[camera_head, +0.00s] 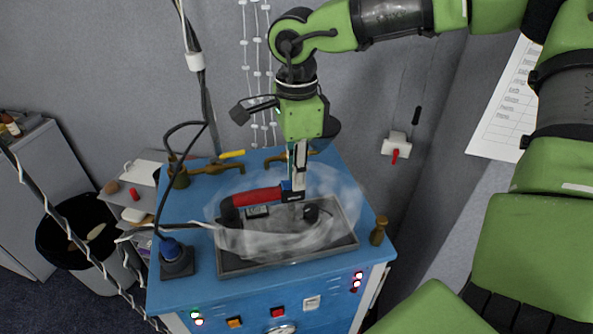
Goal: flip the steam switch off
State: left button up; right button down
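My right gripper (297,187) points down over the dark tray (232,266) on the blue cabinet. Its fingertips overlap the right end of a red handle (258,196) with a black end. I cannot tell whether they grip it. Pale, see-through steam surrounds the handle and tray and blurs what lies there. A small white wall box with a red lever (397,150) is to the right of the cabinet, apart from the gripper. I cannot tell which control is the steam switch. My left gripper is not in view.
The blue cabinet (170,291) has brass taps (218,168) at the back and a brass knob (378,231) at right. Its front has an orange button (234,322), a red button (278,312) and small lights. A dark bin (75,232) and cables are at left.

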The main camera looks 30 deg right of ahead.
jog(key=shift+w+a+f+h+b, duration=0.15)
jog(key=shift+a+h+b, duration=0.05)
jog(key=shift+h+b, duration=0.7)
jog(key=shift+a+g+b, duration=0.15)
jog(key=shift+g+b, duration=0.25)
jog(key=shift+h, duration=0.4)
jog(key=shift+r, duration=0.2)
jog(key=c, duration=2)
grip_release()
jog(key=shift+o, duration=0.2)
jog(key=shift+r, duration=0.1)
jog(key=v, duration=1.2)
jog(key=shift+a, duration=0.15)
